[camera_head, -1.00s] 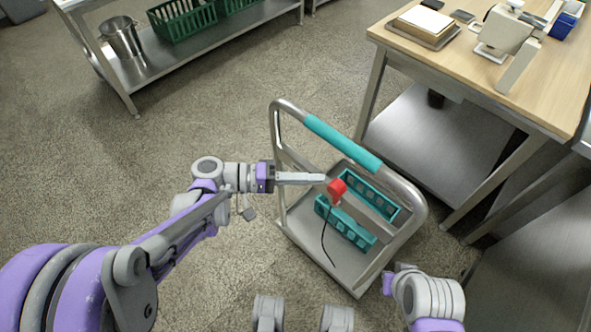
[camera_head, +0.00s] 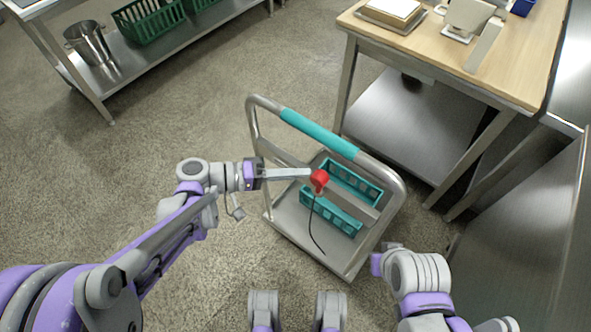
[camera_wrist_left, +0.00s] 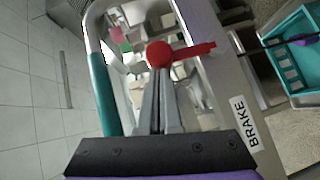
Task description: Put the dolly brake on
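The dolly (camera_head: 310,235) is a grey platform cart with a bent tube handle (camera_head: 322,135) that has a teal grip. The red brake lever (camera_head: 319,181) has a round knob and sits on the handle side, with a dark cable hanging from it. In the left wrist view the lever (camera_wrist_left: 159,55) points right, above a white BRAKE label (camera_wrist_left: 243,122). My left gripper (camera_head: 309,173) has its fingers together, tips at the red knob; whether they touch it is unclear. The left wrist view shows the fingers (camera_wrist_left: 160,85) too. My right arm is at lower right; its fingers do not show.
Teal crates (camera_head: 330,211) lie on the dolly platform. A wooden-topped table (camera_head: 512,70) stands behind and right of the dolly. A steel shelf with a pot (camera_head: 90,42) and green baskets (camera_head: 148,20) is at upper left. The floor between is clear.

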